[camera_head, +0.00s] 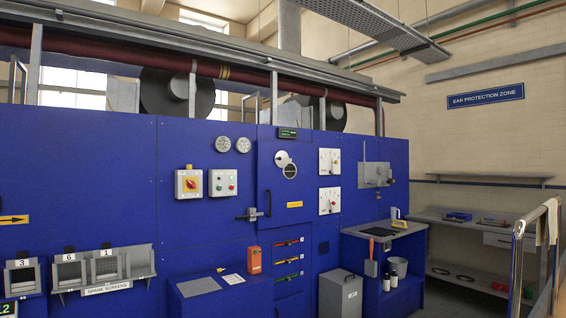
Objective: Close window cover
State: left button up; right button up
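The blue stenter dryer (110,200) fills the left and middle of the head view. On its upright panel is a small dark round window (290,171) with a pale rim. A light grey round piece (282,158), which looks like the window cover, sits just above and left of it. The dark glass shows, so the window looks uncovered. A door handle (250,214) is below and left of the window. Neither of my grippers is in view.
A blue ledge with papers (200,286) and an orange box (254,260) stand below the panel. A grey bin (340,292) and a worktop (385,230) are to the right. Spare screens (105,268) hang at left. A metal rail (518,260) stands at far right.

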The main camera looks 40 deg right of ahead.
aim_at(284, 160)
jog(key=i+l+z, duration=0.15)
jog(key=i+l, duration=0.15)
jog(key=i+l+z, duration=0.2)
jog(key=i, duration=0.3)
jog(key=i+l+z, duration=0.15)
jog(key=i, duration=0.25)
jog(key=i+z, duration=0.15)
jog(key=i, duration=0.45)
jog(key=i+j+z, duration=0.2)
jog(key=i, duration=0.4)
jog(key=i+l+z, duration=0.1)
jog(key=z, duration=0.3)
jog(key=i+z, duration=0.5)
jog(key=z, duration=0.35)
jog(key=i+l, duration=0.2)
jog(key=i, duration=0.3)
jog(key=i+l, duration=0.25)
jog(key=i, duration=0.25)
jog(key=i+l+u, duration=0.1)
jog(key=u, duration=0.25)
jog(key=i+l+u, duration=0.15)
jog(key=i+u, duration=0.2)
jog(key=i+l+u, duration=0.15)
jog(key=u, duration=0.2)
